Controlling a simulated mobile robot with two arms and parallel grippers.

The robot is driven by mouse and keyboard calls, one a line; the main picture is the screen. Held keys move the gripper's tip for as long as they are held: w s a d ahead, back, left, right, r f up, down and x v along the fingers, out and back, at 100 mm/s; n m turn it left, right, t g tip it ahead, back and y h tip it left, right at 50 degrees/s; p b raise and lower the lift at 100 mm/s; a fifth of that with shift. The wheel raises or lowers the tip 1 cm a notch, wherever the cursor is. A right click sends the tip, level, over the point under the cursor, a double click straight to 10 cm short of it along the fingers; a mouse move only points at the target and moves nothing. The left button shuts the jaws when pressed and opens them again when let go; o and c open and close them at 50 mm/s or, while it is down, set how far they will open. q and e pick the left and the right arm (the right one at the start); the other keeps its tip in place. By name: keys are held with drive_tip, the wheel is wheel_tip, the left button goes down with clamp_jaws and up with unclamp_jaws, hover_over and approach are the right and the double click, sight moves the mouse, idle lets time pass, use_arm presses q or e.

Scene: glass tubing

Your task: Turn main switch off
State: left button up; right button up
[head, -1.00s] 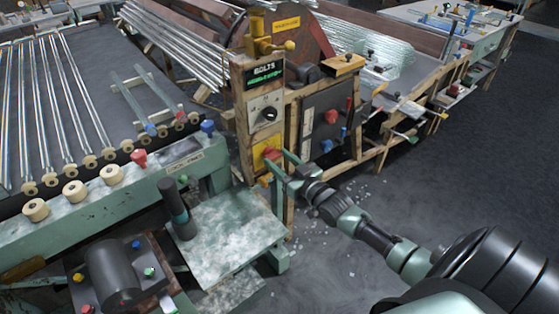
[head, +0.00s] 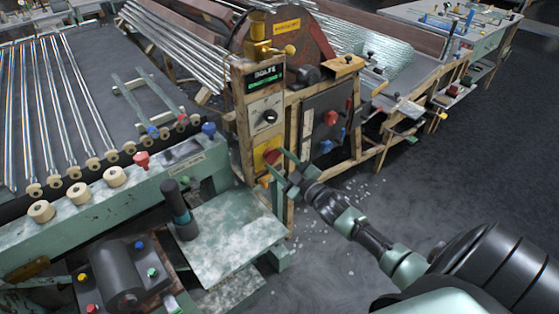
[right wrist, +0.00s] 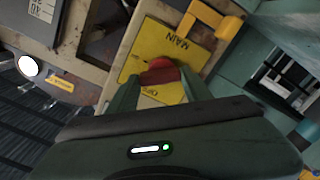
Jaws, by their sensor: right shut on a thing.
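The main switch is a red knob (right wrist: 160,72) on a yellow plate (right wrist: 150,48) marked "MAIN" in the right wrist view. In the head view the red knob (head: 271,156) shows low on the wooden control post, partly hidden by my gripper. My right gripper (head: 275,168) reaches it from the lower right, and its green fingers are shut on the red knob, one on each side. In the right wrist view the fingers (right wrist: 160,84) flank the knob, and part of the plate's lettering is hidden. My left gripper is not in view.
The post carries a green-lit display (head: 265,77) and a black dial (head: 269,116). A dark panel (head: 325,120) with red and blue knobs stands to its right. A yellow bracket (right wrist: 213,18) sits near the switch. Open floor (head: 450,180) lies to the right.

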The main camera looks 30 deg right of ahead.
drive_tip(key=n, duration=0.4)
drive_tip(key=shift+a+n, duration=0.1)
drive_tip(key=shift+n, duration=0.2)
drive_tip(key=n+b, duration=0.1)
drive_tip(key=n, duration=0.4)
drive_tip(key=shift+n+b, duration=0.3)
drive_tip(key=shift+n, duration=0.1)
drive_tip(key=o, duration=1.4)
drive_tip(key=shift+c, duration=0.2)
drive_tip(key=s, duration=0.8)
drive_tip(key=shift+d+b, duration=0.25)
drive_tip(key=shift+b, duration=0.15)
drive_tip(key=shift+w, duration=0.1)
